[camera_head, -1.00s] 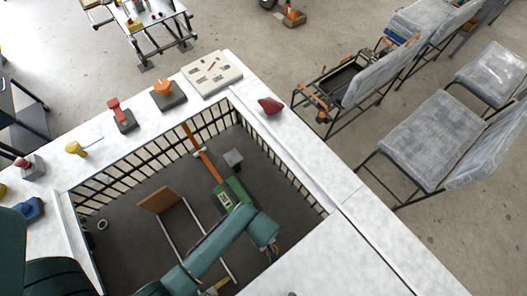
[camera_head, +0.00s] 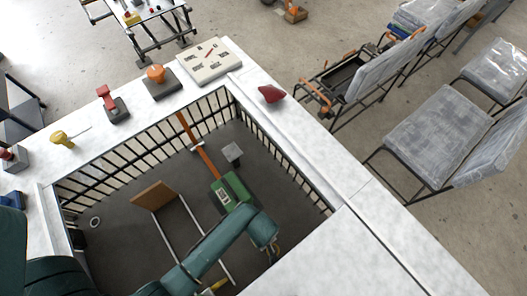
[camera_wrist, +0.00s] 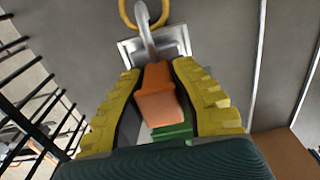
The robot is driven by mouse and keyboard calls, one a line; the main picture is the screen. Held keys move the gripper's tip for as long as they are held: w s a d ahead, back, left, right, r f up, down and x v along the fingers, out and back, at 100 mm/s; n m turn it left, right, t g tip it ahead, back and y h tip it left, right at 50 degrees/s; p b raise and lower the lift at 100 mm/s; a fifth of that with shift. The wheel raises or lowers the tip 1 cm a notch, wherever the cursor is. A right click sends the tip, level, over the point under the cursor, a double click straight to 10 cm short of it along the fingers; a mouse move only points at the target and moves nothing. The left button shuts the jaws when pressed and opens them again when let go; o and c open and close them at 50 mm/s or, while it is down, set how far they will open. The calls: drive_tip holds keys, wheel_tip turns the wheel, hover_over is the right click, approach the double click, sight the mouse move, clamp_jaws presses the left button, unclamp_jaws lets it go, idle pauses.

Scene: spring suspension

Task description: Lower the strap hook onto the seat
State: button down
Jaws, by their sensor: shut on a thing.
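In the wrist view the yellow ridged fingers of my gripper (camera_wrist: 165,110) are shut on an orange block (camera_wrist: 160,98). A grey metal hook (camera_wrist: 146,30), which looks like the strap hook, rises beyond the block and curves over toward a yellow ring (camera_wrist: 143,10). A square metal plate (camera_wrist: 176,38) lies behind the hook; whether they touch cannot be told. A green part (camera_wrist: 172,132) shows below the block. I cannot tell for certain which part is the seat. In the head view my fingertips are not clear.
The head view shows a railed pit with an orange bar (camera_head: 207,160), a green box (camera_head: 229,188), a small grey block (camera_head: 232,152) and a brown board (camera_head: 152,195). Black railings (camera_head: 120,155) and a white counter (camera_head: 330,160) enclose it. Wrapped chairs (camera_head: 430,130) stand outside at right.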

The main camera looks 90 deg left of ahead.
drive_tip(key=shift+f, duration=0.45)
drive_tip(key=c, duration=1)
unclamp_jaws()
wheel_tip(320, 180, up, 29)
drive_tip(key=p, duration=1.6)
drive_tip(key=shift+r, duration=0.1)
